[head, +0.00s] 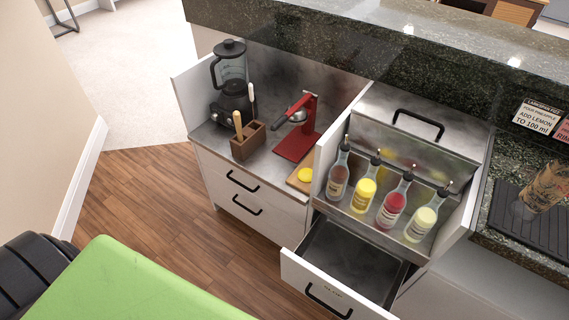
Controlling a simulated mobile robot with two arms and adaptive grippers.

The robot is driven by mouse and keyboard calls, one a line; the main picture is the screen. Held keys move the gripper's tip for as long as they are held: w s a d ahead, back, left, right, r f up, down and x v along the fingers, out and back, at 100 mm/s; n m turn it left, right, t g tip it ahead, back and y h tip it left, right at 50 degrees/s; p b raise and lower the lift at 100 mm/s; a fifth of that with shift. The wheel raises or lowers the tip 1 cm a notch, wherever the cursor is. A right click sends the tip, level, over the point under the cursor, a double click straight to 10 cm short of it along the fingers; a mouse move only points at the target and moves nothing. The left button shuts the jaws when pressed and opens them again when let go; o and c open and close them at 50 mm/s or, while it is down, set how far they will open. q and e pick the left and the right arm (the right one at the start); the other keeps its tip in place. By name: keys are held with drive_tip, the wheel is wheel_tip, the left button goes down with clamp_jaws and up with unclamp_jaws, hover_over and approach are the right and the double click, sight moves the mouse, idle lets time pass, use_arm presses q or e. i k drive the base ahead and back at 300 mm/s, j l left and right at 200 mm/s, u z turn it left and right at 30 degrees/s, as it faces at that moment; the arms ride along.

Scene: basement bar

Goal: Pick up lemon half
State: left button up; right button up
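The lemon half (306,175) shows as a small yellow round on a wooden cutting board (293,182). The board lies on the metal counter at its front right corner, beside a white side panel that hides part of the board. A red hand press (297,140) stands just behind the board. Neither of my grippers is in view.
A blender (230,75) and a wooden utensil holder (247,147) stand left of the press. Several bottles (390,207) stand in a metal rack to the right. Below them a drawer (330,285) is pulled open. The wooden floor (140,195) at left is clear.

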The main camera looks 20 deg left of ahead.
sight(305, 175)
drive_tip(key=i+u, duration=0.2)
drive_tip(key=u, duration=0.15)
drive_tip(key=i+u, duration=0.35)
drive_tip(key=k+z, duration=0.1)
drive_tip(key=z, duration=0.15)
